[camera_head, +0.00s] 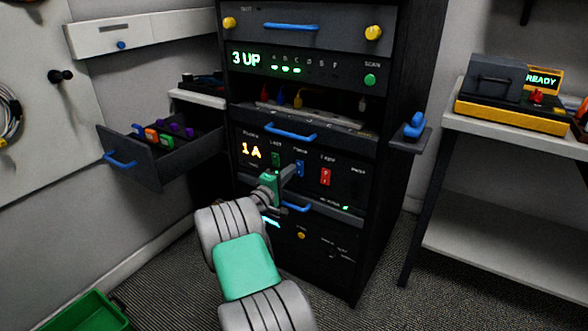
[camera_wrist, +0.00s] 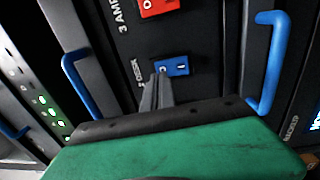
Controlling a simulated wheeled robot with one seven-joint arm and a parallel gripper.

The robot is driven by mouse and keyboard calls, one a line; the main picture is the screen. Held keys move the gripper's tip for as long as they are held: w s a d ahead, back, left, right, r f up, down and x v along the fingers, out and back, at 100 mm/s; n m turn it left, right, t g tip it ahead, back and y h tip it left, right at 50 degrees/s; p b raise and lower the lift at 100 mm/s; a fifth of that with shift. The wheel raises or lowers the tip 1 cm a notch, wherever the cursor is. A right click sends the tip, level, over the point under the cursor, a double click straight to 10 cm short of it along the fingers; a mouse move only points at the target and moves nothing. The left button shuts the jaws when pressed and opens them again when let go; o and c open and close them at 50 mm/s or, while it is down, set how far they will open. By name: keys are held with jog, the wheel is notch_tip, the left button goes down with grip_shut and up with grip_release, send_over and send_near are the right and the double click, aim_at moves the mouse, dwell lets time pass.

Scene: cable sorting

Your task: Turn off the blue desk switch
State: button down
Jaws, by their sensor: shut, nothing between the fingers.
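The blue desk switch (camera_wrist: 178,66) sits on the dark panel in the wrist view, beside a label ending in DESK. In the head view it is a small blue rocker (camera_head: 300,169) between a green and a red switch. My gripper (camera_head: 293,170) is shut and empty, its tips just in front of the blue switch. In the wrist view the shut fingertips (camera_wrist: 160,75) overlap the left, O-marked side of the switch. Whether they touch it I cannot tell. The fingers hide part of it, and which way the rocker is tilted is unclear.
A red switch (camera_head: 325,177) and a green switch (camera_head: 276,159) flank it. Blue handles (camera_head: 291,132) stick out above and below the panel. An open drawer (camera_head: 160,165) juts out at left. A white bench (camera_head: 480,120) stands at right.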

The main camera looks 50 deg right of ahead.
jog(key=s+a+r+p, duration=0.1)
jog(key=a+p, duration=0.1)
jog(key=a, duration=0.9)
jog(key=shift+r+p, duration=0.15)
jog(key=shift+p, duration=0.2)
jog(key=shift+s+a, duration=0.1)
